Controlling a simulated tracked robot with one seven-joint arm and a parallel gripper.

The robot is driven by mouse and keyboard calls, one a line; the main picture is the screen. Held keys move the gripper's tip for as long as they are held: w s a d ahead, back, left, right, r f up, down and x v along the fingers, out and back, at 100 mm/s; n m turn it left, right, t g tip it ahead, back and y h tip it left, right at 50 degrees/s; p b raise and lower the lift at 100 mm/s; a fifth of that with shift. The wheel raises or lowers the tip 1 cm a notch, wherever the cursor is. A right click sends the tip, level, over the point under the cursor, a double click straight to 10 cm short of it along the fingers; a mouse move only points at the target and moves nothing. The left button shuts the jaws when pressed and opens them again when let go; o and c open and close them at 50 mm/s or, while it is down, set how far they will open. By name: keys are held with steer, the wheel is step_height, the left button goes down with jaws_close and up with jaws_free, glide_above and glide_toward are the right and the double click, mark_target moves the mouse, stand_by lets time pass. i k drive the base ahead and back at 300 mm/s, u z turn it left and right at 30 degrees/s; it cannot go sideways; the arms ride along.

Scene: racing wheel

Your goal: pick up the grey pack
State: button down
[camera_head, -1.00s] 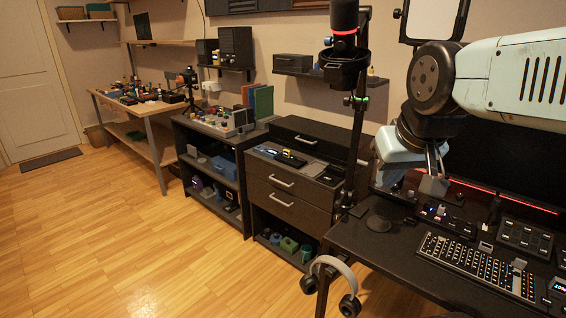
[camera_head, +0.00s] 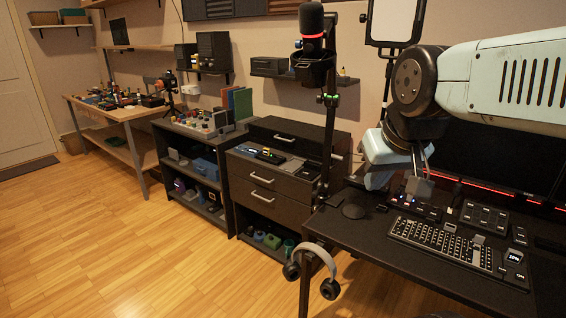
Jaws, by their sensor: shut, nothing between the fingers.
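I cannot pick out the grey pack with certainty. Small grey items, such as the one on the keyboard (camera_head: 479,241), are too small to identify. My gripper (camera_head: 418,190) hangs from my arm at the right, fingers down, in front of the monitor and above the back of the black desk. Its fingers are shut with nothing held. The keyboard is below and to its right.
A microphone stand (camera_head: 329,130) rises behind. A drawer unit (camera_head: 275,200) and shelf stand left. The wooden floor (camera_head: 130,260) is clear.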

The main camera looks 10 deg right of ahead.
mark_target(512, 256)
steer(key=k, duration=0.6)
steer(key=u, duration=0.2)
steer(key=i, duration=0.9)
steer(key=u, duration=1.25)
steer(key=i, duration=0.1)
steer(key=z, duration=3.3)
steer(key=k, duration=0.3)
steer(key=z, duration=0.05)
